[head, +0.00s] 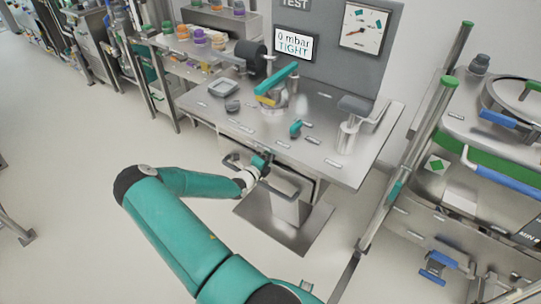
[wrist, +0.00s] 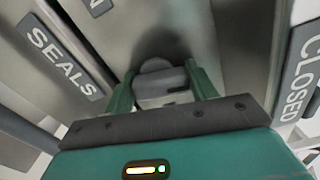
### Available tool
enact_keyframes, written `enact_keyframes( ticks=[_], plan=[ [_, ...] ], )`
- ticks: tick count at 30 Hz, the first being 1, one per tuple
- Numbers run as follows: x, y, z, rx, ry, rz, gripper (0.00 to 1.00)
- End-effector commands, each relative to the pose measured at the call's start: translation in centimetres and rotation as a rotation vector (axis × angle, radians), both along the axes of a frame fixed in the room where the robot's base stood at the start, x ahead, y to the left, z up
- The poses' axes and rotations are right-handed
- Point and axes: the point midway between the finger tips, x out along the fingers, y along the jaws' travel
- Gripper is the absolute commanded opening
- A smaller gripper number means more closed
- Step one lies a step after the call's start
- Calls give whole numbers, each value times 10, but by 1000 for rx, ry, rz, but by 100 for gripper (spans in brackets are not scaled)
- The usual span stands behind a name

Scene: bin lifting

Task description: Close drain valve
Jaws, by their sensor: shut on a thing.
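My gripper (head: 262,162) is at the front edge of a steel bench, low and left of its middle. In the wrist view its two teal fingers (wrist: 160,82) are shut on a grey knob (wrist: 158,90) with a rounded top. The fingers hide the knob's sides, and I cannot tell for sure that it is the drain valve's handle. A "CLOSED" label (wrist: 303,70) is to the right of the knob and a "SEALS" label (wrist: 60,55) is to the left. In the head view my gripper hides the knob.
The bench (head: 335,165) carries a teal lever (head: 277,85), a small teal-handled part (head: 295,130) and a grey-topped post (head: 352,115). A display (head: 294,43) reads "0 mbar TIGHT". A steel cart (head: 450,165) stands at the right.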

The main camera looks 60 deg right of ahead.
Motion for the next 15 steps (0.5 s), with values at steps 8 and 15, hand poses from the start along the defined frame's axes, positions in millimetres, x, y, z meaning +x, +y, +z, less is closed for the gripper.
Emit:
enact_keyframes(
  ticks=[8,15],
  plan=[
    [1,1,0,23,151,1,34],
    [1,1,-1,33,205,0,34]
  ],
)
